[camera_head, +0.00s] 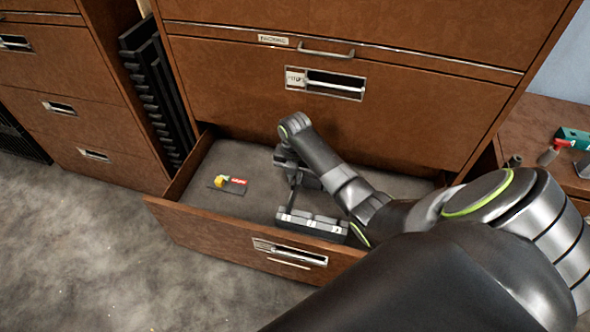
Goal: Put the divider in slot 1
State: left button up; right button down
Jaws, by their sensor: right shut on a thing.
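My right arm reaches in from the lower right over an open drawer (205,218). Its gripper (293,178) points down into the drawer and is shut on a thin dark piece, which looks like the divider (292,198). The divider hangs roughly upright and is partly hidden by the gripper. A grey slotted rack (312,224) with small number labels stands at the drawer's front. The divider's lower end is at the rack's left part, by the leftmost slot; I cannot tell whether it is inside the slot. My left gripper is out of view.
A small yellow and red item on a dark card (228,183) lies at the drawer's left. The drawer floor around it is clear. The cabinet face (400,115) rises behind. Dark stacked trays (158,90) stand between cabinets. A side table (545,130) with tools is at right.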

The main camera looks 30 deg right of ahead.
jog(key=shift+f+b, duration=0.5)
jog(key=shift+f, duration=0.4)
jog(key=c, duration=1.1)
grip_release()
jog(key=shift+r+p, duration=0.65)
jog(key=shift+p, duration=0.15)
notch_tip(320, 180, up, 2)
jog(key=shift+r+p, duration=0.1)
jog(key=shift+p, duration=1.1)
notch_tip(320, 180, up, 4)
jog(key=p, duration=0.4)
jog(key=shift+f, duration=0.2)
